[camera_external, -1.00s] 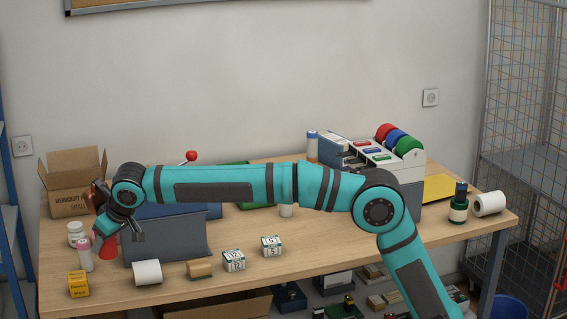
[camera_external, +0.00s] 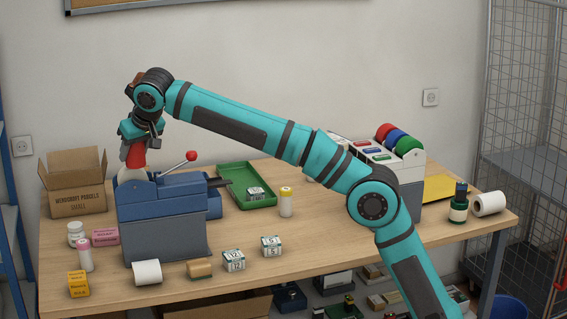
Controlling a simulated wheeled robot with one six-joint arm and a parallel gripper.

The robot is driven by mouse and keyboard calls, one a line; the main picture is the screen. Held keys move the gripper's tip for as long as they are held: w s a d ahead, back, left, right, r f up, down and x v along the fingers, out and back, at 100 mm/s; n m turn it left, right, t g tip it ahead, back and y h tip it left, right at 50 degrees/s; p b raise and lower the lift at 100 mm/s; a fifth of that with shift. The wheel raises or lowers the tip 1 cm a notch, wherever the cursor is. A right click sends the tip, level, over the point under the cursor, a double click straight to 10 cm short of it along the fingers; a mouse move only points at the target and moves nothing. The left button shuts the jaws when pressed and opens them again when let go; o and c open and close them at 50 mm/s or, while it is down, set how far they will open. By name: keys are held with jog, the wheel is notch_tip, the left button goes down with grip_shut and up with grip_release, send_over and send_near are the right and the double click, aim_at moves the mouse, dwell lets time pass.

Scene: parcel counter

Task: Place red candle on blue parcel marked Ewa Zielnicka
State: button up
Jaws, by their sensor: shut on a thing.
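My gripper (camera_external: 143,138) is in the air above the left part of the blue-grey machine, pointing down. It is shut on the red candle (camera_external: 136,155), a small red piece that hangs slightly tilted below the fingers. Its lower end is close to a pale round part of the machine in the picture; I cannot tell whether they touch. No blue parcel with a readable name Ewa Zielnicka shows; the printing on the small boxes is too small to read.
The blue-grey machine (camera_external: 165,240) with a red-knobbed lever stands at left. A green tray (camera_external: 232,178), white-green boxes (camera_external: 233,260), a pink box (camera_external: 105,237) and a white roll (camera_external: 147,272) are nearby. The right front tabletop is clear.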

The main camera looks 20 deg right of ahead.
jog(key=w+d+f+m+h, duration=0.1)
jog(key=w+d, duration=0.6)
jog(key=w, duration=0.3)
jog(key=w+d+f+m, duration=0.1)
jog(key=w+d+m, duration=0.1)
jog(key=w+d, duration=0.6)
jog(key=m+h, duration=0.4)
jog(key=m, duration=0.3)
send_over(337, 138)
jog(key=s+a, duration=0.1)
jog(key=s, duration=0.2)
notch_tip(337, 138, down, 7)
jog(key=shift+w+f, duration=0.2)
jog(key=shift+f, duration=4.85)
jog(key=shift+f, duration=0.15)
jog(key=o, duration=1.1)
jog(key=shift+c, duration=0.2)
jog(key=v, duration=1.2)
jog(key=shift+a, duration=0.15)
